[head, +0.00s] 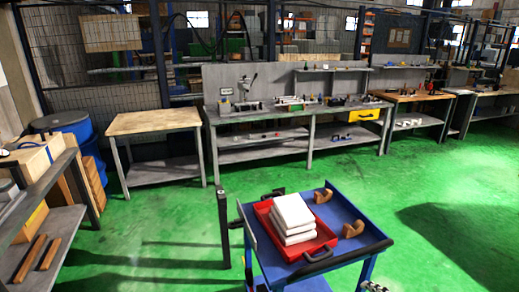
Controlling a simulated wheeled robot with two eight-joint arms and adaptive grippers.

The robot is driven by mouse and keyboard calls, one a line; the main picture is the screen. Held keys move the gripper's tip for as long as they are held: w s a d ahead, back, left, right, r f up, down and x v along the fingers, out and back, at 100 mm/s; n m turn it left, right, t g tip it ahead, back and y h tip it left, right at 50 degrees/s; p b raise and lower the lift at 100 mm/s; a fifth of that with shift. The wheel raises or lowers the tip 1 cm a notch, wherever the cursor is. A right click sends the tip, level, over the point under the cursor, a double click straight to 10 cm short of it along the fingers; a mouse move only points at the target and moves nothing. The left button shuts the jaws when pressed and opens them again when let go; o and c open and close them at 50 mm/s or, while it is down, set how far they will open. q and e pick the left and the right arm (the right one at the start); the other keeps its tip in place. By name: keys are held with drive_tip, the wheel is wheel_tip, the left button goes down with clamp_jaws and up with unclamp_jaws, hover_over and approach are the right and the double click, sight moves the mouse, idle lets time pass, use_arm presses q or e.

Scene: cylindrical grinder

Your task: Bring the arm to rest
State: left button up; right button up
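Neither of my grippers can be made out in the head view, and no arm of mine is clearly in sight. A blue cart (340,207) stands on the green floor at the lower middle. On it sits a red tray (318,241) holding a stack of white, folded-looking pieces (293,216). A dark handle shows at the tray's front side. Two brown curved pieces (323,195) lie on the cart to the right of the tray. A dark upright post (223,228) stands just left of the cart; what it belongs to is unclear.
A wooden-topped table (153,121) and a long grey workbench (270,113) with a yellow drawer (364,115) stand along the back. A blue barrel (60,122) and shelving stand at the left. Green floor is open between the cart and the benches, and at the right.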

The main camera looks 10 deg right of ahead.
drive_tip(key=s+a+r+n+g+h, duration=0.1)
drive_tip(key=a+n+g, duration=0.3)
drive_tip(key=a+n, duration=1)
drive_tip(key=a+r+h, duration=0.1)
drive_tip(key=a, duration=0.9)
drive_tip(key=shift+s+n+g, duration=0.3)
drive_tip(key=shift+s, duration=0.1)
